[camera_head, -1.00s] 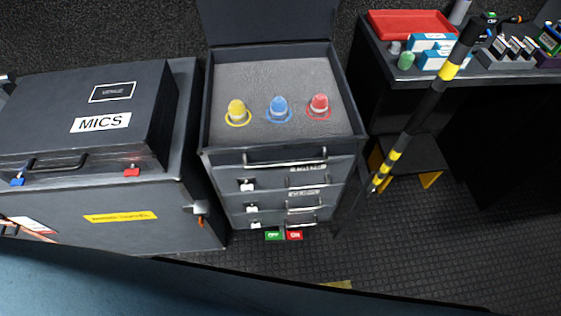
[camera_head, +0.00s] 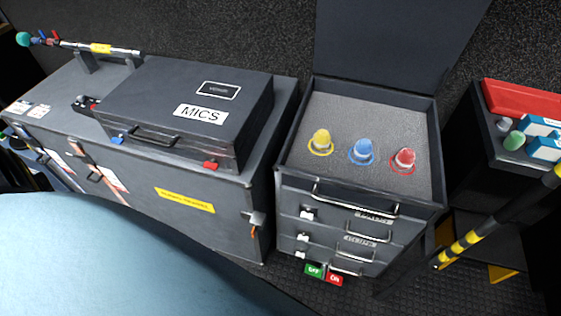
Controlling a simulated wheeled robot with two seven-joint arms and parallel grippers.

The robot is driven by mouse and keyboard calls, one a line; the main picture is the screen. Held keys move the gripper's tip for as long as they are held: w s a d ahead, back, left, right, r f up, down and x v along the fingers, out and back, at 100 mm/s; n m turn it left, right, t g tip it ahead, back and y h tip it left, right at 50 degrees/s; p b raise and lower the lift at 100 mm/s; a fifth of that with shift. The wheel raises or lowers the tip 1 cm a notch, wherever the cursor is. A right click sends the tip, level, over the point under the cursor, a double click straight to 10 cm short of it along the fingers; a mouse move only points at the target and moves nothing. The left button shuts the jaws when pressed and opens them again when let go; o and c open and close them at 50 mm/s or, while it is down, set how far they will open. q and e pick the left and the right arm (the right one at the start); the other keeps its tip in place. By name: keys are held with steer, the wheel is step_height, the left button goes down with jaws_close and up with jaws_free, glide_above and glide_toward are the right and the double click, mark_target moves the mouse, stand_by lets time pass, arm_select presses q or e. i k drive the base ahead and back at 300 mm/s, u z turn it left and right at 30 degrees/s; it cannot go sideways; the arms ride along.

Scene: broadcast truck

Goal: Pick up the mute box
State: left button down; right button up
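No object in view is labelled as a mute box. A small item with a green OFF part (camera_head: 314,270) and a red ON part (camera_head: 335,279) shows low at the front foot of the drawer case (camera_head: 330,196); I cannot tell whether it is the mute box. The case stands open with a grey foam top holding a yellow knob-like piece (camera_head: 321,141), a blue one (camera_head: 362,151) and a red one (camera_head: 403,160). Neither of my grippers is in view.
A dark MICS case (camera_head: 190,105) lies on a larger trunk (camera_head: 145,172) at left. A black-and-yellow pole (camera_head: 500,217) leans at right, before a table with a red tray (camera_head: 520,97) and blue-white boxes. A light-blue rounded surface (camera_head: 110,255) fills the lower left.

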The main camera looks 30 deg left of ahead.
mark_target(84, 108)
steer(key=u, duration=3.3)
steer(key=i, duration=0.95)
steer(key=u, duration=0.6)
steer(key=i, duration=1.4)
steer(key=z, duration=0.8)
